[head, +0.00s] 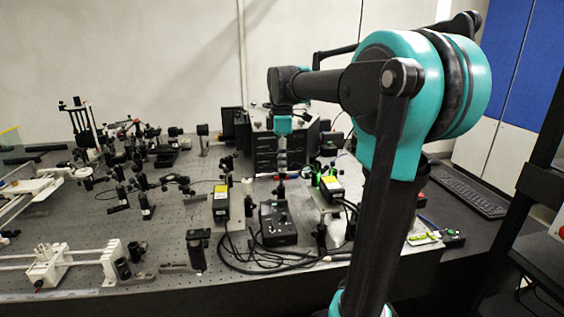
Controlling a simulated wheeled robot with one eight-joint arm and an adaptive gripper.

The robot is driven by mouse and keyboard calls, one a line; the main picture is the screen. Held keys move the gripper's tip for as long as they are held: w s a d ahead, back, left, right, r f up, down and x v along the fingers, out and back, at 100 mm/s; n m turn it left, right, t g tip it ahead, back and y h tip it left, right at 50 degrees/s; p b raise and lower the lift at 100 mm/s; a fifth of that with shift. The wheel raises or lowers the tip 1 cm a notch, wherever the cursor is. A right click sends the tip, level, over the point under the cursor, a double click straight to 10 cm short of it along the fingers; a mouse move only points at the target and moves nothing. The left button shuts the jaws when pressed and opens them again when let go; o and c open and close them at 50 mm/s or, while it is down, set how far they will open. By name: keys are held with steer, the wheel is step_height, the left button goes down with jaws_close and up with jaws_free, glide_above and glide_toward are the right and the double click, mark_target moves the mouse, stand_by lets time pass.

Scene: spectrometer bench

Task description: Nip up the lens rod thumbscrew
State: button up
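Several small lens mounts on black rods, such as one with a round top (203,130), stand on the optical bench (160,235) in the head view. The lens rod thumbscrew is too small to pick out among them. My arm comes in from the right, and its wrist points down over the middle of the bench. My gripper (281,172) hangs below the teal wrist, in front of a dark boxy instrument (312,140). Its fingers are small and dark against dark parts behind, so I cannot tell whether they are open or hold anything.
A black control box (277,226) with cables lies at the bench front. White rail hardware (55,266) fills the left front. A keyboard (468,191) lies at right. Gaps between mounts are narrow.

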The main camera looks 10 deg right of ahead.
jaws_close()
steer(key=shift+m, duration=0.4)
steer(key=m, duration=0.5)
steer(key=shift+m, duration=0.3)
steer(key=m, duration=1.2)
steer(key=shift+m, duration=0.3)
steer(key=m, duration=0.6)
steer(key=shift+m, duration=0.3)
